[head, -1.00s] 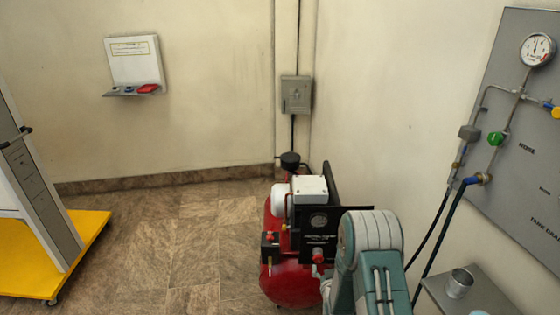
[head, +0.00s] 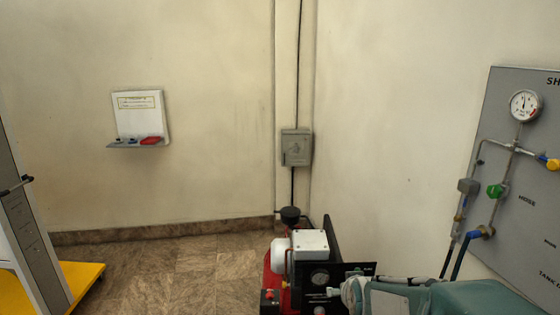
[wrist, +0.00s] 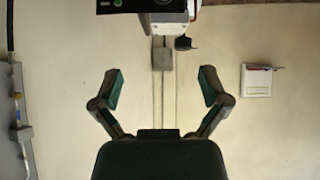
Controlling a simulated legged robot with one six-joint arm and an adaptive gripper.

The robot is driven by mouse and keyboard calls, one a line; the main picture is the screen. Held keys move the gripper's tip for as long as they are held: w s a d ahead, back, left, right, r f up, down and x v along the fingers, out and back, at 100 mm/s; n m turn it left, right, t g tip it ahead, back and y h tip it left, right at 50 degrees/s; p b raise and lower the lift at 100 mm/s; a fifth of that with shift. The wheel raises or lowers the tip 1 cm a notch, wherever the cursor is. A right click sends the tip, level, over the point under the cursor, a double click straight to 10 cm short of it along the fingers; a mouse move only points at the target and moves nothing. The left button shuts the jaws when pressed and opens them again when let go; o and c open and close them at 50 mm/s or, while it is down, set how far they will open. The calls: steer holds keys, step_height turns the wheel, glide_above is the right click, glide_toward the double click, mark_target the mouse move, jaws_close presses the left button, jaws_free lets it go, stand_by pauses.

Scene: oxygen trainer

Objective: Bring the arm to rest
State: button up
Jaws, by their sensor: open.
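My gripper (wrist: 160,88) is in the wrist view with its two dark, green-padded fingers spread wide and nothing between them. The wrist picture is upside down. Beyond the fingers is the plain wall with the grey box (wrist: 161,59), apart from the gripper. In the head view, teal and grey links of my arm show low at the right, in front of the compressor. The fingers cannot be made out there.
A red compressor (head: 310,243) with a white-topped motor stands by the corner. A gauge panel (head: 520,215) with valves and hoses hangs at right. A yellow-based stand (head: 80,283) is at left. A small wall shelf (head: 138,118) holds coloured items. Floor between stand and compressor is clear.

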steer(key=s+r+g, duration=0.2)
steer(key=s+r, duration=0.1)
steer(key=s, duration=0.9)
steer(key=s+r+g, duration=0.2)
steer(key=s+r, duration=0.2)
steer(key=s, duration=0.9)
steer(key=shift+r, duration=0.2)
steer(key=shift+w, duration=0.1)
